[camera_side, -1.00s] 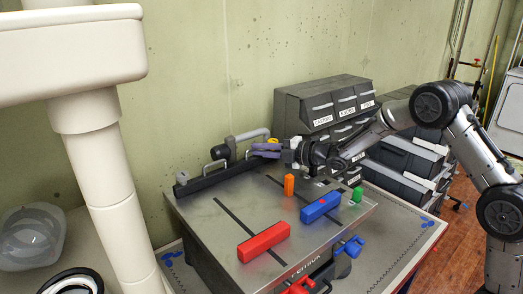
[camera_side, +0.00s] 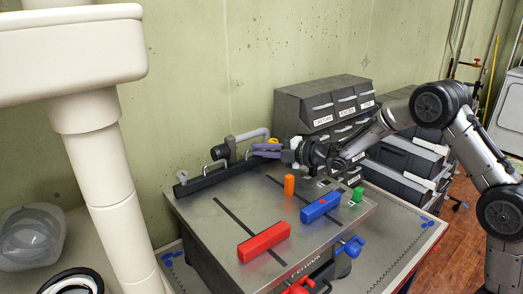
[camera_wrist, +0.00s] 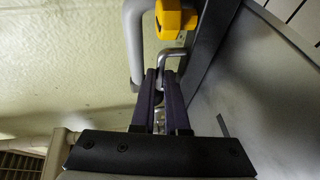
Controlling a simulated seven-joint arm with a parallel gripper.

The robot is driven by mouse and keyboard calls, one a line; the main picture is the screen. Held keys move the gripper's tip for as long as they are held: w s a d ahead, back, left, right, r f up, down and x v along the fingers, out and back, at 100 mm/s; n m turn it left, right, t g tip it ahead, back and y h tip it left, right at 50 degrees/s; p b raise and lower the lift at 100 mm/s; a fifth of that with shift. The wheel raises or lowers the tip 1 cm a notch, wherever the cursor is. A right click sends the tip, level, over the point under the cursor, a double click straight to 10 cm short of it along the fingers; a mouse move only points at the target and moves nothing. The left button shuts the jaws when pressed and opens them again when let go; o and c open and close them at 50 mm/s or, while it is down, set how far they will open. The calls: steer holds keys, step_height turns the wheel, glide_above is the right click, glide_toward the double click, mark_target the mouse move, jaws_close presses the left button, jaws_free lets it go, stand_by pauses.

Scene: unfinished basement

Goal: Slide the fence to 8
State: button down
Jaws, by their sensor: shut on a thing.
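A long dark bar (camera_side: 205,181), which looks like the fence, lies along the back edge of the grey metal machine table. My gripper (camera_side: 257,150) is at the bar's right part, reaching in from the right. In the wrist view its purple fingers (camera_wrist: 160,78) are closed around a metal loop handle (camera_wrist: 172,55). A yellow part (camera_wrist: 175,18) sits just beyond the fingertips. The scale numbers are not readable.
A red block (camera_side: 264,242), a blue block (camera_side: 321,206), an orange peg (camera_side: 289,184) and a green peg (camera_side: 357,194) stand on the tabletop. Grey labelled drawers (camera_side: 325,105) stand behind to the right. A green wall is close behind the bar. A white pipe (camera_side: 108,190) stands at left.

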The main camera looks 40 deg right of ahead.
stand_by(0.4)
steer(key=s, duration=0.8)
steer(key=c, duration=1.2)
jaws_free()
steer(key=v, duration=1.4)
